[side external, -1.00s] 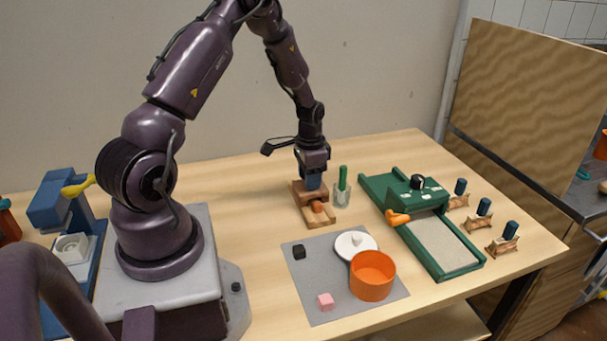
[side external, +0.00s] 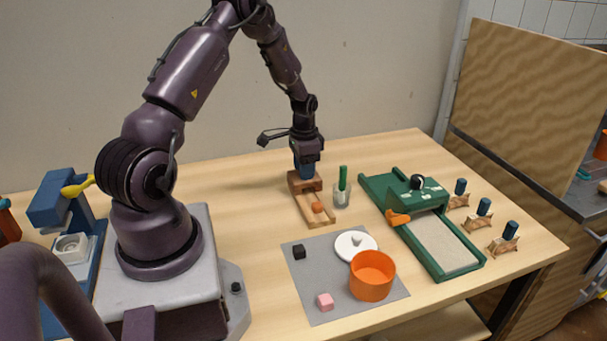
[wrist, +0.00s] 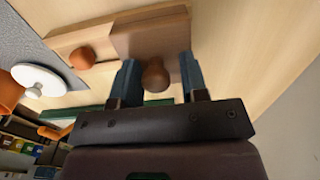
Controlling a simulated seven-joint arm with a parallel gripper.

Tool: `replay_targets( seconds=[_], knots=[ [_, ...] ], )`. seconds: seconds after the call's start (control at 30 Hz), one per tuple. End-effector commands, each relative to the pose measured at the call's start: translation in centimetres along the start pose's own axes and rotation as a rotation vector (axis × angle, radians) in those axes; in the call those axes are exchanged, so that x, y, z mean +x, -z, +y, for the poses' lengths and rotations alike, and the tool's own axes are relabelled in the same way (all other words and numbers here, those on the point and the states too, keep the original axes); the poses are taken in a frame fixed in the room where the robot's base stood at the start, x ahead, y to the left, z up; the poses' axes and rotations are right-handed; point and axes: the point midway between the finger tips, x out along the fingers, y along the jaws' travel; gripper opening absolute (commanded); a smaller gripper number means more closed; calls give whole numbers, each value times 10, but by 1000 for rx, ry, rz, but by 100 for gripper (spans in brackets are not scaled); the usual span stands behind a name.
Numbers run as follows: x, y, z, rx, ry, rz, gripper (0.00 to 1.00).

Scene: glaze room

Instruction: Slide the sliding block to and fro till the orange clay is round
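The wooden sliding block (side external: 304,183) sits at the back end of a wooden trough (side external: 328,220). In the wrist view, its round knob (wrist: 155,76) stands between the fingers of my gripper (wrist: 160,75). The fingers are apart, wider than the knob; the knob is close to the left finger, with a gap at the right. In the side view, my gripper (side external: 306,172) points down over the block. The orange clay (side external: 317,207) lies uncovered in the trough, in front of the block. In the wrist view, the clay (wrist: 82,58) looks roundish but slightly uneven.
A glass with a green-handled tool (side external: 342,188) stands just right of the trough. In front lies a grey mat (side external: 325,275) with a white lid (side external: 350,247), an orange pot (side external: 372,277) and black and pink cubes. A green slab frame (side external: 415,220) stands at right.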

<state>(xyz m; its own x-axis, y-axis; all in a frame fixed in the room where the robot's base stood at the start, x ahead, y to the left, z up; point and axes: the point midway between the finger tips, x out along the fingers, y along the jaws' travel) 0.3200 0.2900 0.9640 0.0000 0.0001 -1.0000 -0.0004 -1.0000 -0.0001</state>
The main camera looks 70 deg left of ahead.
Motion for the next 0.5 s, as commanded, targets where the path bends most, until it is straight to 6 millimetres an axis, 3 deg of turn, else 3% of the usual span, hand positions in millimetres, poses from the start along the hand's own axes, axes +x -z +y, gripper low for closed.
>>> replay_targets(
  seconds=[0.5],
  knots=[
    [0, 0, 51, 2, 0, 0, 40]
  ],
)
